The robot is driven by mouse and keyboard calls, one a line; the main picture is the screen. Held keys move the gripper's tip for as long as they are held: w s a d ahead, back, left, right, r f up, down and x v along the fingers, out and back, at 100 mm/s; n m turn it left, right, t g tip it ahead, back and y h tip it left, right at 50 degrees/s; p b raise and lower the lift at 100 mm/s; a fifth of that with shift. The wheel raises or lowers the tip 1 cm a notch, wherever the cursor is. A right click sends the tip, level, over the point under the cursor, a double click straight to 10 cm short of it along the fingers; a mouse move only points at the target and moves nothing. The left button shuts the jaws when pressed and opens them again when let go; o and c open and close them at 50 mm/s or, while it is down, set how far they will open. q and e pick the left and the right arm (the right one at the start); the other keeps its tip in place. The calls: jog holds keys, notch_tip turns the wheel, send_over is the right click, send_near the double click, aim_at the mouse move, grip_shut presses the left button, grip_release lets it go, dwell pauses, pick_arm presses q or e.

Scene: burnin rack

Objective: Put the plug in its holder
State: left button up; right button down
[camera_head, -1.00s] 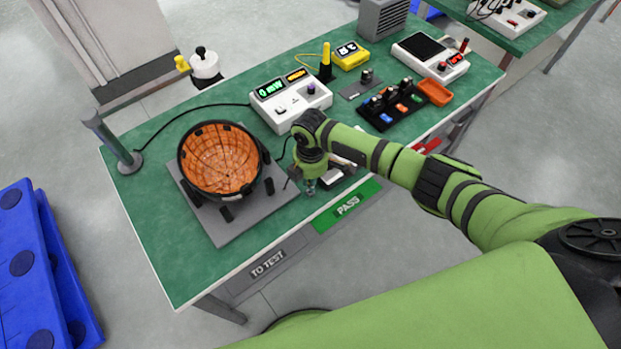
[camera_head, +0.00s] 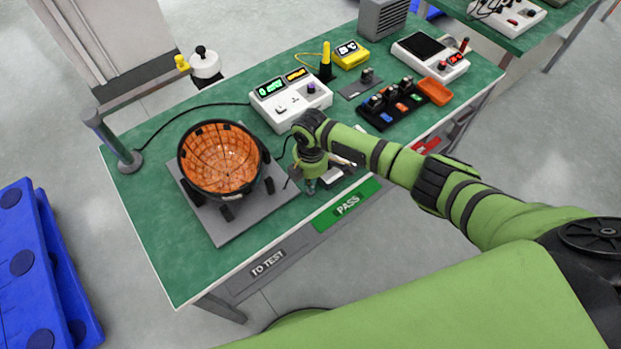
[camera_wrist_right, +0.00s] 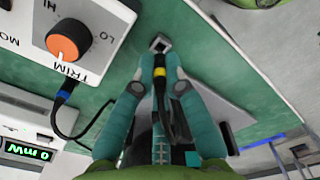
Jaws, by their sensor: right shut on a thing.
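My right gripper (camera_wrist_right: 158,80) is shut on the plug (camera_wrist_right: 160,70), a dark connector with a yellow band, between its two teal fingers. A dark cable runs back from the plug between the fingers. A small square metal piece with a dark opening (camera_wrist_right: 160,43), perhaps the holder, lies just beyond the plug's tip; I cannot tell whether they touch. In the head view the right gripper (camera_head: 311,185) points down near the table's front edge, and the plug is not clear there. My left gripper is not in view.
The orange-lined bowl (camera_head: 220,160) stands on a grey plate (camera_head: 226,236) to the left. A PASS label (camera_head: 347,205) marks the table's front edge.

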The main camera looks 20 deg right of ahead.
jog(key=shift+f+b, duration=0.8)
jog(key=shift+f, duration=0.35)
jog(key=c, duration=1.2)
grip_release()
jog(key=shift+r, duration=0.1)
notch_tip(320, 180, up, 12)
jog(key=shift+r, duration=0.1)
jog(key=shift+s, duration=0.1)
